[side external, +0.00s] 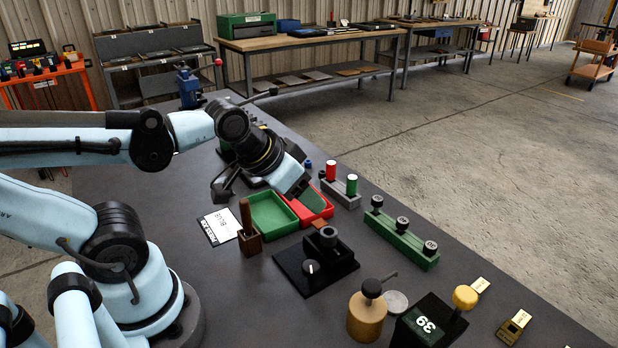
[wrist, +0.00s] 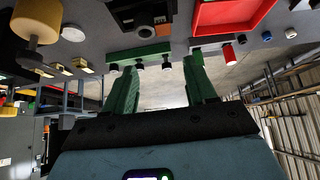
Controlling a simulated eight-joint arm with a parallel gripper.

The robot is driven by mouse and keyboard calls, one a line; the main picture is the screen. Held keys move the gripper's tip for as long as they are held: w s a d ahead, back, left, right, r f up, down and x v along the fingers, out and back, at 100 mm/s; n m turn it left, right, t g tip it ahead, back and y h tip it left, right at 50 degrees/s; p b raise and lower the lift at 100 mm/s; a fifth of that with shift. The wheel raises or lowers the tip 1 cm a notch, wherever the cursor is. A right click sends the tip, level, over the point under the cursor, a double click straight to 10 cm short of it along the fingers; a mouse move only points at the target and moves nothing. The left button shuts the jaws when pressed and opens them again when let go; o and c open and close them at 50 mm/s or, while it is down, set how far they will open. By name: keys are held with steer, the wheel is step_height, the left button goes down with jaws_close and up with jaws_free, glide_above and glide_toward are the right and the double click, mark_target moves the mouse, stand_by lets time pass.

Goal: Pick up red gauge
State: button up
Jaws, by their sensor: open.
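A red cylinder (side external: 331,170), which looks like the red gauge, stands upright in a grey holder block (side external: 342,193) beside a green cylinder (side external: 352,184). A red cylinder also shows in the wrist view (wrist: 229,55), to the right of my fingers. My gripper (side external: 312,200) is over the red tray (side external: 322,213), to the left of the holder and apart from the red cylinder. In the wrist view my gripper (wrist: 163,65) has its two green fingers spread, with nothing held between them.
A green tray (side external: 270,214) adjoins the red tray. A black fixture (side external: 316,262), a wooden block with a handle (side external: 249,238) and a green rack with black knobs (side external: 403,240) stand nearby. The table's right edge is close.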

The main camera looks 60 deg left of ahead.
stand_by(0.4)
steer(key=w+a+r+g, duration=0.2)
steer(key=w+a+r, duration=0.1)
steer(key=w+r, duration=0.15)
steer(key=m+g, duration=0.3)
steer(key=g, duration=0.2)
glide_above(331, 163)
step_height(331, 163, down, 3)
steer(key=f, duration=0.5)
steer(key=shift+w+a+f, duration=0.25)
steer(key=shift+a+f, duration=0.05)
steer(key=shift+f, duration=0.05)
steer(key=shift+s+d+f, duration=0.1)
steer(key=shift+f, duration=1.25)
steer(key=shift+s+d+f, duration=0.1)
steer(key=shift+f, duration=1.2)
jaws_close()
